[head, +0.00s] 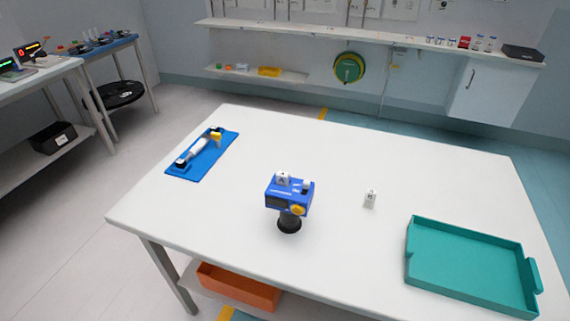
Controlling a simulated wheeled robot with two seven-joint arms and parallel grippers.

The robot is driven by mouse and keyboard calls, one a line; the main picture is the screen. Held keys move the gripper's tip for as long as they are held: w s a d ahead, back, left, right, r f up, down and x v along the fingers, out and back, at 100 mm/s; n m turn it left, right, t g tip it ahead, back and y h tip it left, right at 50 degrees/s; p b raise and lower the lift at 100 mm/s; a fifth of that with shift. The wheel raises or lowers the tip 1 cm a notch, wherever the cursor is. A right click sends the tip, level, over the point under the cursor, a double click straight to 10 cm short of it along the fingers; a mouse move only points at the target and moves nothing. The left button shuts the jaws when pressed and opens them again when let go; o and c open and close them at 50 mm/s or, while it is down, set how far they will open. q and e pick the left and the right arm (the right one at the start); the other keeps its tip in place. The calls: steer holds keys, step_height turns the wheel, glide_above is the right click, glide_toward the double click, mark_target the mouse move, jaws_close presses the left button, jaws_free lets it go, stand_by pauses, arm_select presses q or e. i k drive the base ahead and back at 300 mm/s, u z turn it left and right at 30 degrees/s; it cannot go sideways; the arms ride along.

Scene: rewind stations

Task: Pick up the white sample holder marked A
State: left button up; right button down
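The white sample holder marked A (282,179) sits upright on the top left part of a blue device (284,199) near the middle of the white table. The device has an orange knob on its front and stands on a round black base (289,223). A second small white holder (370,198) stands on the table to the right; its dark mark looks like a B but is small. Neither of my grippers is in view.
A teal tray (411,261) lies at the table's right front. A blue mat (222,155) with a white and yellow tool lies at the left. The white table (330,140) is otherwise clear. An orange bin (240,288) is underneath.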

mark_target(283, 177)
steer(key=k, duration=0.5)
steer(key=u, duration=1.4)
steer(key=i, duration=1.5)
steer(key=z, duration=2.05)
